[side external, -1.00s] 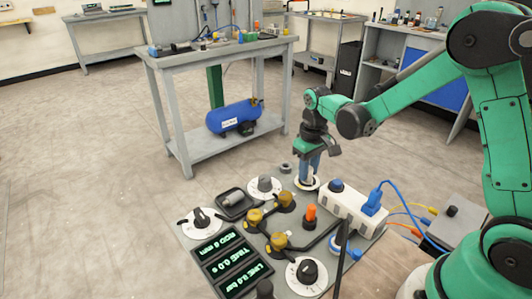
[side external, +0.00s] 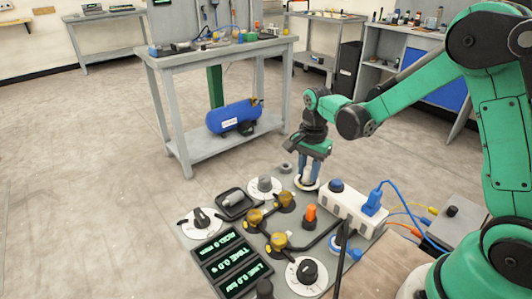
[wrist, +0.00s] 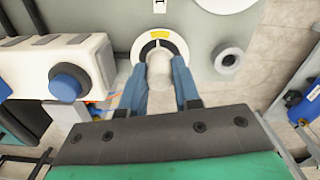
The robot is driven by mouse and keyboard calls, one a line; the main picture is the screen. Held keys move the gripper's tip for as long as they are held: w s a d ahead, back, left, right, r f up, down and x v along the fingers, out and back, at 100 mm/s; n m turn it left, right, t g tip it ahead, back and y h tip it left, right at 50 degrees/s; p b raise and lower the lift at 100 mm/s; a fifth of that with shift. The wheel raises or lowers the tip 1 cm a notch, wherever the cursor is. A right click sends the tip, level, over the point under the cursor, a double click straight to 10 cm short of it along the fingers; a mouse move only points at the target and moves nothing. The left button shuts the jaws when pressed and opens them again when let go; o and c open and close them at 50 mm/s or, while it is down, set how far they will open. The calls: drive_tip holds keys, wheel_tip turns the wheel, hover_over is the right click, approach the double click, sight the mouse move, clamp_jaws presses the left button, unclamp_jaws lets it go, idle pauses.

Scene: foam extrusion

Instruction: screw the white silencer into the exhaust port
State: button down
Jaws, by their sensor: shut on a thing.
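The white silencer (wrist: 159,72) stands between the two blue fingers of my gripper (wrist: 159,80) in the wrist view. My gripper is shut on it. It also shows pale between the fingers (side external: 309,173) in the side view. Below it is the exhaust port's round plate, a white and black ring with a yellow label (wrist: 160,35), on the grey panel. The silencer's lower end sits over the centre of this ring. The thread and the port's mouth are hidden, so I cannot tell how deep it sits.
A white box with a dark blue knob (side external: 337,186) and a blue plug (side external: 373,201) stands close on the right. A small grey ring (wrist: 229,60) lies beside the port. Brass fittings (side external: 285,201), an orange-topped part (side external: 310,213) and displays (side external: 230,262) occupy the panel.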

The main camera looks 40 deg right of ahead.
sight(309, 168)
drive_tip(key=c, duration=0.5)
unclamp_jaws()
drive_tip(key=shift+m, duration=0.3)
drive_tip(key=shift+c, duration=0.2)
drive_tip(key=shift+r, duration=0.1)
wheel_tip(309, 168, up, 5)
drive_tip(key=shift+f, duration=0.1)
drive_tip(key=s+a+r+n+t, duration=0.6)
drive_tip(key=s+n+t, duration=0.1)
drive_tip(key=n, duration=0.9)
drive_tip(key=shift+s+r, duration=0.15)
drive_tip(key=shift+s, duration=0.5)
